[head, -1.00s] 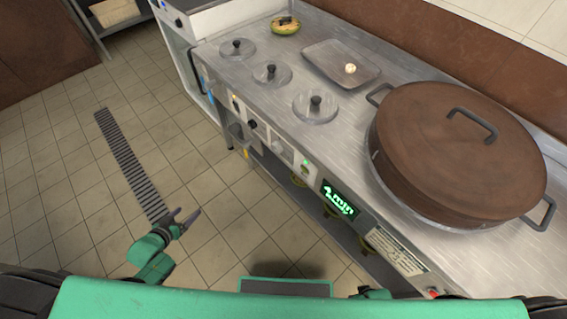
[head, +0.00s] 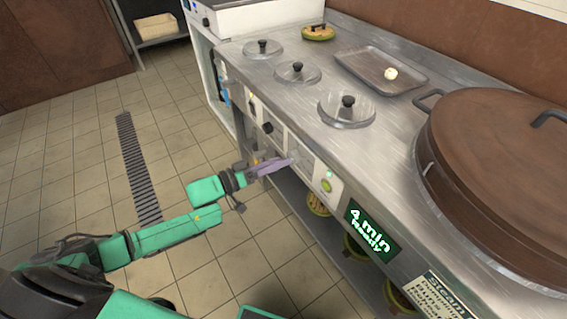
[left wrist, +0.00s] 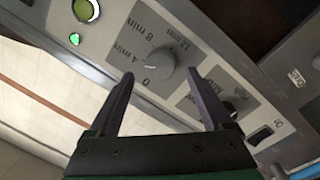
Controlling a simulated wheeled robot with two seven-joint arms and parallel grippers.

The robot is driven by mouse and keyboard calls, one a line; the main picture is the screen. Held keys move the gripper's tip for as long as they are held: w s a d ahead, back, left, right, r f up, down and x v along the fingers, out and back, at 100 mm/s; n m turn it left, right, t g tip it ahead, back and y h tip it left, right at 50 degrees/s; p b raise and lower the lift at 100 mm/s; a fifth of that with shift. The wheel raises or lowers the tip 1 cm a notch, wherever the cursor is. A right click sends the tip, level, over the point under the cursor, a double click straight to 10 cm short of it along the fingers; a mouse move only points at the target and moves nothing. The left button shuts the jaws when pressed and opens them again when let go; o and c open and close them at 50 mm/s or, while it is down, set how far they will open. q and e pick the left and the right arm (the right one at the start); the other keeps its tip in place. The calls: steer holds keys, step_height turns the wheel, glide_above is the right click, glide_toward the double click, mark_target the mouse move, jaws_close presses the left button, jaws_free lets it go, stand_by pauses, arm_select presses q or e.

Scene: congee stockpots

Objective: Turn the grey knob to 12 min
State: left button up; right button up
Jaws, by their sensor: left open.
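The grey knob (left wrist: 160,63) shows in the left wrist view, on a panel marked 0, 4 min, 8 min and 12 min. The green display (head: 370,232) in the head view reads "4 min Ready". My left gripper (head: 281,165) is at the counter's front panel in the head view. In the left wrist view the left gripper (left wrist: 159,74) is open and empty, its fingers on either side of the knob; contact cannot be told. In the head view the gripper partly hides the knob's area. My right gripper is out of view.
A round green button (left wrist: 85,10) and a lit green lamp (left wrist: 74,39) are near the knob. A black switch (left wrist: 260,136) is on the other side. A big brown-lidded pot (head: 500,170) stands on the steel counter (head: 395,115). The floor left of the counter is clear.

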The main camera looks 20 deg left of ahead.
arm_select(q)
steer(key=shift+x, duration=1.1)
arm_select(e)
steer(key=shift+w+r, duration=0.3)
arm_select(q)
jaws_close()
